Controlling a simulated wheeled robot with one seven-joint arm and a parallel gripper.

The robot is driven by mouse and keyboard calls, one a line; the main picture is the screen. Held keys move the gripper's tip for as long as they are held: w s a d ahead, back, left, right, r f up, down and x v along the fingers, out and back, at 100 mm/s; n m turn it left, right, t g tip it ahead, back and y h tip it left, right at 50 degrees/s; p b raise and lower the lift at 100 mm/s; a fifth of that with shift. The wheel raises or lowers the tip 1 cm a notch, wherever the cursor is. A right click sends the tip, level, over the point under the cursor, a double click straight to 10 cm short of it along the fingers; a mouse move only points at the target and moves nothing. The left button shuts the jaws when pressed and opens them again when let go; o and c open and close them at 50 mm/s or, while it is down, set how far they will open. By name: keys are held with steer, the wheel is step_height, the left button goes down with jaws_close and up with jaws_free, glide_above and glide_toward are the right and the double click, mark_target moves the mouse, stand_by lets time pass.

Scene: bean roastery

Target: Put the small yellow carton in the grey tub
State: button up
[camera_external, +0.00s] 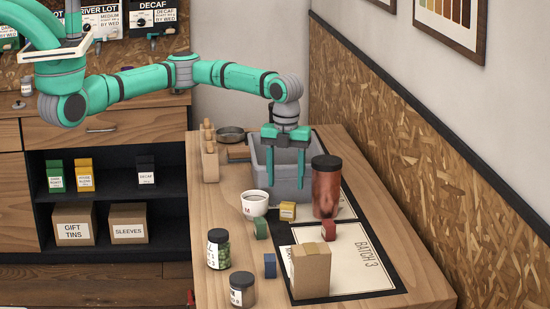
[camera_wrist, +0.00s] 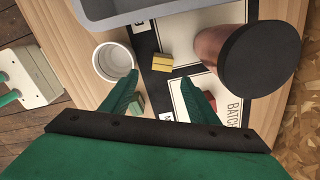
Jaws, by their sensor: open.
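The small yellow carton (camera_external: 287,211) stands on the table mat between the white cup and the copper canister; it also shows in the wrist view (camera_wrist: 162,62). The grey tub (camera_external: 262,172) stands behind it near the wall; its edge shows at the top of the wrist view (camera_wrist: 150,12). My gripper (camera_external: 287,186) is open with fingers pointing down, in front of the tub and above the level of the carton. In the wrist view its fingertips (camera_wrist: 160,85) are spread, with nothing between them.
A copper canister (camera_external: 326,190) with a dark lid stands right of the carton, a white cup (camera_external: 255,205) left. Nearer are a green box (camera_external: 261,229), a red box (camera_external: 328,230), a blue box (camera_external: 270,265), a cardboard box (camera_external: 311,272) and two jars (camera_external: 218,250).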

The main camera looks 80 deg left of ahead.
mark_target(287, 205)
steer(key=f, duration=0.9)
steer(key=shift+w, duration=0.25)
steer(key=shift+a+f, duration=0.1)
steer(key=shift+f, duration=0.1)
steer(key=shift+d, duration=0.2)
steer(key=c, duration=1.2)
steer(key=shift+a+r, duration=0.1)
steer(key=shift+r, duration=0.05)
